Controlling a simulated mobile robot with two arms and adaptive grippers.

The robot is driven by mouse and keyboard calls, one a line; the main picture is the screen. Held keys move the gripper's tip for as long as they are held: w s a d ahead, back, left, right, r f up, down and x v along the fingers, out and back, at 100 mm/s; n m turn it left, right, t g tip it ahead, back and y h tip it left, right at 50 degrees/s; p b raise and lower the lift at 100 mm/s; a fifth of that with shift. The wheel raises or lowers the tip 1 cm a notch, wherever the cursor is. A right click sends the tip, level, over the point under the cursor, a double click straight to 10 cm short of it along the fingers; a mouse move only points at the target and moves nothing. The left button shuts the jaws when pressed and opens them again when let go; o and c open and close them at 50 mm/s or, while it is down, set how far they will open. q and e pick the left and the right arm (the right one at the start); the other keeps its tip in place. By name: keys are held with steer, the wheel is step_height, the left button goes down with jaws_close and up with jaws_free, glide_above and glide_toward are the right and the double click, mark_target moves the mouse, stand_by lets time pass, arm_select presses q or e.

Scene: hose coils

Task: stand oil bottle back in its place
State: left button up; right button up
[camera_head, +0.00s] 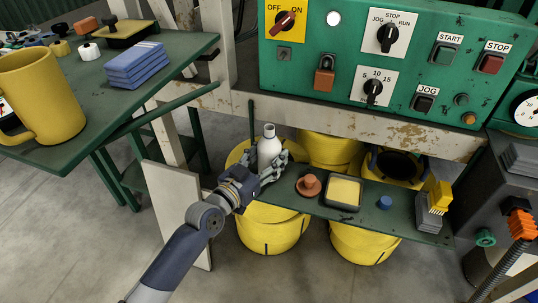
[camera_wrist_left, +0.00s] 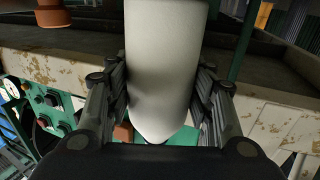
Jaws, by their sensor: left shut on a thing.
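The oil bottle (camera_head: 268,147), pale grey-white with a narrow neck, stands roughly upright in the head view at the left end of the low green shelf (camera_head: 290,203). My left gripper (camera_head: 270,171) is shut around its lower body. In the left wrist view the bottle (camera_wrist_left: 165,60) fills the middle, with the fingers of my left gripper (camera_wrist_left: 163,100) against both sides. The bottle's base is hidden by the fingers in the head view, so I cannot tell whether it touches the shelf. My right gripper is not in view.
On the shelf are a brown knobbed piece (camera_head: 309,186), a dark tray (camera_head: 329,203) with a yellow block, a blue cap (camera_head: 384,202) and a yellow brush (camera_head: 437,195). Yellow drums (camera_head: 272,236) stand below. The green control panel (camera_head: 340,55) and beige beam (camera_head: 300,116) overhang behind.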

arm_select(q)
steer(key=shift+f+b, duration=0.25)
steer(key=shift+b, duration=0.05)
stand_by(0.5)
steer(key=shift+f+b, duration=0.3)
steer(key=shift+f, duration=0.05)
stand_by(0.5)
steer(key=o, duration=1.2)
steer(key=shift+o, duration=1)
steer(key=shift+f, duration=0.1)
steer(key=shift+s, duration=0.1)
